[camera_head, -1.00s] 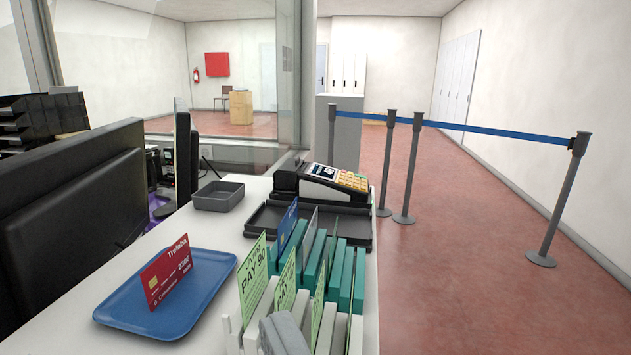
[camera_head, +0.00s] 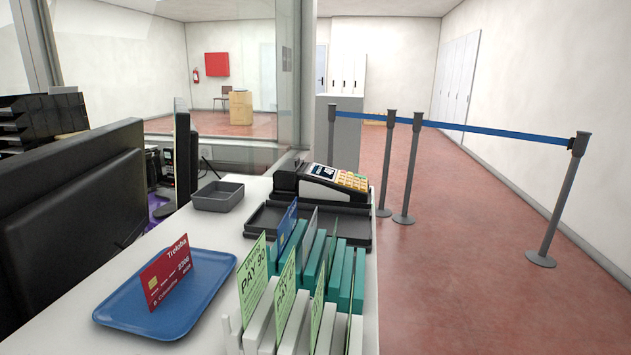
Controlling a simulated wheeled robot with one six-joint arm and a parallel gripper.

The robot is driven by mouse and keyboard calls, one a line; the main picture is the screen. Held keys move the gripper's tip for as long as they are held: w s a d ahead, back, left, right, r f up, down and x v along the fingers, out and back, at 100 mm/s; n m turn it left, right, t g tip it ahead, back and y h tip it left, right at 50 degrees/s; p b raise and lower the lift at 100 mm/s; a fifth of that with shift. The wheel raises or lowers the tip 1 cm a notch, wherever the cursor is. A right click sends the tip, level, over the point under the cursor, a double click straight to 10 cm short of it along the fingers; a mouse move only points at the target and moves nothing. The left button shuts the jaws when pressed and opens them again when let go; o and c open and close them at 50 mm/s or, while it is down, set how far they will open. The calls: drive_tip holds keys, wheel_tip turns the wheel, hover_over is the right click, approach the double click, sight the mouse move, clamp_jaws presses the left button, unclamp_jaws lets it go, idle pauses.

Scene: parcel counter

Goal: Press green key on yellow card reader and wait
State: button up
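A card reader (camera_head: 336,183) with a small screen and rows of yellow-orange keys sits on a black stand at the far end of the white counter. Its casing looks white and black, and a green key is too small to make out. A red bank card (camera_head: 168,273) stands tilted upright on a blue tray (camera_head: 205,295) at the near left. My gripper is not in view, so its state does not show.
A rack of teal and white dividers (camera_head: 315,262) with green PAY cards (camera_head: 285,288) stands in the foreground, before the reader. A grey open box (camera_head: 218,196) is left of the reader. Black monitors (camera_head: 85,200) line the left. Belt posts (camera_head: 410,170) stand on the red floor at right.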

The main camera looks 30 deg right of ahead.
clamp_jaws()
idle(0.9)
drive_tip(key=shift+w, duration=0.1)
